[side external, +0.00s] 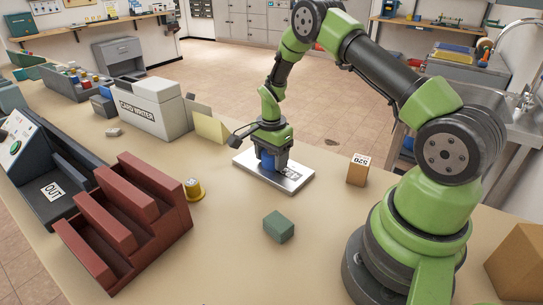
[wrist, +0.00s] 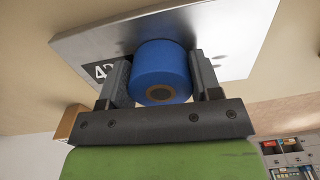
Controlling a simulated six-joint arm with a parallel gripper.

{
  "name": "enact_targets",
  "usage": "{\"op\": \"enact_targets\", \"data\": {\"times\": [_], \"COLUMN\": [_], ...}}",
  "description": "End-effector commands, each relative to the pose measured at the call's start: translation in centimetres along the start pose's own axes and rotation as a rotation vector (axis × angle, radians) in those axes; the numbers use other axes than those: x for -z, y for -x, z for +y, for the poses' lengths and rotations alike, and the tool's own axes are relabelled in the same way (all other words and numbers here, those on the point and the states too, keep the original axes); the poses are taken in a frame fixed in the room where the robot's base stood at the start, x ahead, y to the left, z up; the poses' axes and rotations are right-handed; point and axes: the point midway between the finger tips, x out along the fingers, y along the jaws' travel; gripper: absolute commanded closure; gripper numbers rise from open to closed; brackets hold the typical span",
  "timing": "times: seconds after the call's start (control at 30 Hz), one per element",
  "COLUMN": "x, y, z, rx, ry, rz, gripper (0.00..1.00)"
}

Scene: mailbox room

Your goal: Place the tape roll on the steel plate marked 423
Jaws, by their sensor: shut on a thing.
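The tape roll is a blue roll with a brown core. It sits between the two fingers of my gripper (side external: 268,160), which is shut on it. In the wrist view the tape roll (wrist: 161,72) is held by my gripper (wrist: 161,80), with a finger on each side. The steel plate (side external: 297,181) lies flat on the table, and the roll is over it; I cannot tell whether they touch. The plate (wrist: 240,38) also fills the upper part of the wrist view. Its black label (wrist: 103,71) is partly hidden by a finger, and only a first digit 4 shows.
A cardboard box marked 520 (side external: 358,170) stands right of the plate. A green block (side external: 279,227) and a yellow cup-like item (side external: 194,189) stand in front. A red stepped rack (side external: 130,222) and a card writer (side external: 150,108) are at left. Table between them is clear.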

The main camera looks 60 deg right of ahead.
Motion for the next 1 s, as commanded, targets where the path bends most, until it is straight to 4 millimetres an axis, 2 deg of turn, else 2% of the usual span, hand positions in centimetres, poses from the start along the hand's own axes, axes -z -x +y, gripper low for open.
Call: {"op": "enact_targets", "data": {"times": [0.03,0.07,0.13,0.17,0.43,0.57,1.0], "x": [0.0,0.0,0.0,0.0,0.0,0.0,0.0], "y": [-0.2,-0.1,-0.1,-0.1,0.0,1.2,10.2], "z": [0.0,0.0,0.0,0.0,0.0,-0.1,-0.1], "rx": [0.000,0.000,0.000,0.000,0.000,0.004,0.004], "ry": [0.000,0.000,0.000,0.000,0.000,0.000,0.001], "rz": [0.000,0.000,0.000,0.000,0.000,0.001,0.000], "gripper": [0.66,0.35,0.19,0.16,0.16,0.16,0.16]}}
